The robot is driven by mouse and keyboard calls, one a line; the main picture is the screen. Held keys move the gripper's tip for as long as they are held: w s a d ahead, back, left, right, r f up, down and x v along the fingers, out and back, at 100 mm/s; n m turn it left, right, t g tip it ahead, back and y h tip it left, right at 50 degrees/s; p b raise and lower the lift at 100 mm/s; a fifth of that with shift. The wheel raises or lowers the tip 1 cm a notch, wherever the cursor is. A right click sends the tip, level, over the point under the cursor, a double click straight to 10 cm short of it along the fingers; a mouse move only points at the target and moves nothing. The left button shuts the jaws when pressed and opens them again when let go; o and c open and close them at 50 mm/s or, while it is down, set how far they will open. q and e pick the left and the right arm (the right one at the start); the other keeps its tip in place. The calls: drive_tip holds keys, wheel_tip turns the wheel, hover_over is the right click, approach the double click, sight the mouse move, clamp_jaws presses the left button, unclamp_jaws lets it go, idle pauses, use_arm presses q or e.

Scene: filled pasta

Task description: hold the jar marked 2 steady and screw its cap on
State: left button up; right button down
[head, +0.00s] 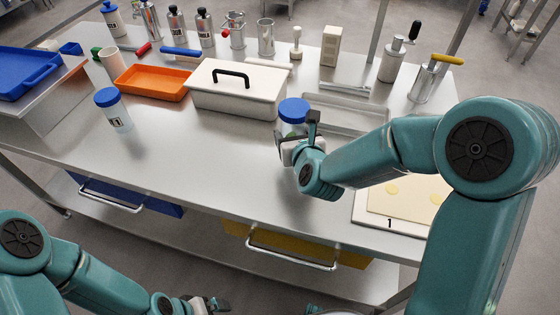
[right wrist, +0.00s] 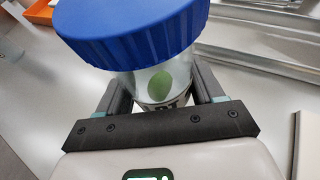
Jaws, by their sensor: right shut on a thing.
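A clear jar (head: 290,128) with a blue cap (head: 293,108) stands at the middle of the steel table. My right gripper (head: 297,143) is shut around its body, below the cap. In the right wrist view the blue cap (right wrist: 130,30) sits over the jar's mouth, and the clear jar (right wrist: 165,82) shows a green piece inside. Its label is mostly hidden by the gripper, so I cannot read its number. Whether the cap is screwed tight cannot be told. My left gripper (head: 207,304) is low at the front, away from the table top and jar; its jaw opening is unclear.
Another blue-capped jar (head: 114,112) stands to the left. A white lidded box (head: 235,92) and an orange tray (head: 150,83) lie behind. A metal tray (head: 345,115) is right of the held jar, and a board marked 1 (head: 385,222) lies front right. The table's front middle is clear.

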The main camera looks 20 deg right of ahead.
sight(290, 101)
drive_tip(key=r+m+h, duration=0.1)
drive_tip(key=r, duration=0.2)
drive_tip(key=w+r+m+h, duration=0.1)
drive_tip(key=r, duration=0.1)
drive_tip(key=w+r+h, duration=0.1)
drive_tip(key=r, duration=0.2)
drive_tip(key=shift+w+r+m+g, duration=0.2)
drive_tip(key=shift+r+m+g, duration=0.1)
drive_tip(key=shift+r+m, duration=0.1)
drive_tip(key=a+r, duration=0.1)
drive_tip(key=r, duration=0.1)
drive_tip(key=s+a+r+m+h, duration=0.1)
drive_tip(key=r, duration=0.1)
drive_tip(key=s+a+r+m+g+h, duration=0.1)
drive_tip(key=r, duration=0.1)
drive_tip(key=shift+a+b, duration=0.1)
drive_tip(key=shift+b, duration=0.2)
drive_tip(key=shift+s+a+r, duration=0.2)
drive_tip(key=shift+r, duration=0.1)
wheel_tip(290, 101, down, 15)
drive_tip(key=shift+r+b, duration=0.1)
drive_tip(key=shift+b, duration=1.1)
drive_tip(key=shift+f, duration=0.5)
